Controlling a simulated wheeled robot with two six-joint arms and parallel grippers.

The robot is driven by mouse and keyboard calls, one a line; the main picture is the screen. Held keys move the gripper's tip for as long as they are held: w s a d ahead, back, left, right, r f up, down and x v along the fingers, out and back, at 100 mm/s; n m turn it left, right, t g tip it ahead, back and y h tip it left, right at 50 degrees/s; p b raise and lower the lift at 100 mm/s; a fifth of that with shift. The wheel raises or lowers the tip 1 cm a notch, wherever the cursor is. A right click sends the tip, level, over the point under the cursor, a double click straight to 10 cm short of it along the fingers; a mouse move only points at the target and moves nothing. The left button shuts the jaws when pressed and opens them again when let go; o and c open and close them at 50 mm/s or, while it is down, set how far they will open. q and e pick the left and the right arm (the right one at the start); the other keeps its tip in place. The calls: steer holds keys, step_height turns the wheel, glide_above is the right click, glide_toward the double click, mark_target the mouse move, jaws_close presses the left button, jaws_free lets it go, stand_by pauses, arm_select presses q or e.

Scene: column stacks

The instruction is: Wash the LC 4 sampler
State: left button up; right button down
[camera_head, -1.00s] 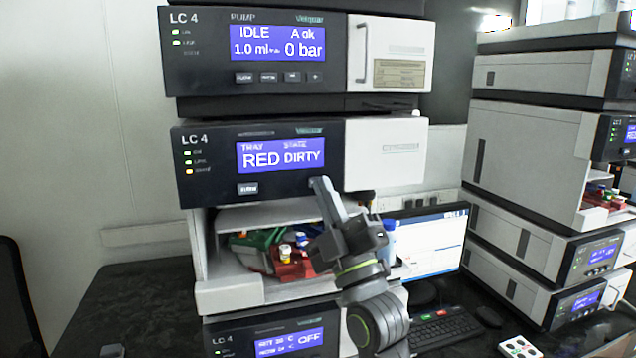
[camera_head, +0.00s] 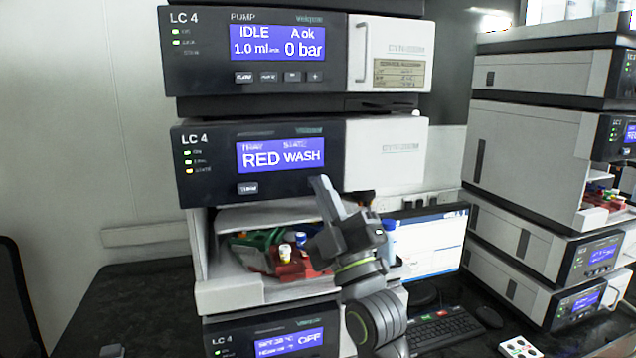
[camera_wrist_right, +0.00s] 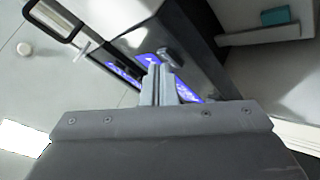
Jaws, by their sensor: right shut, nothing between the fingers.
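The LC 4 sampler (camera_head: 220,165) is the second unit from the top of the near stack. In the right wrist view the shut fingers (camera_wrist_right: 160,85) point at the dark front and blue screens; contact cannot be told. My left gripper is not in view.
The LC 4 pump (camera_head: 210,45) above shows IDLE, 0 bar. A lower unit (camera_head: 265,338) shows OFF. A monitor (camera_head: 430,240) and keyboard (camera_head: 440,328) stand right of the stack. A second stack (camera_head: 525,150) stands at the right. The bench at left (camera_head: 135,310) is mostly clear.

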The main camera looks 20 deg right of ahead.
steer(key=shift+s, duration=0.75)
steer(key=shift+s+d+b, duration=0.1)
steer(key=shift+s+b, duration=0.8)
steer(key=shift+s, duration=1.55)
steer(key=shift+f, duration=0.15)
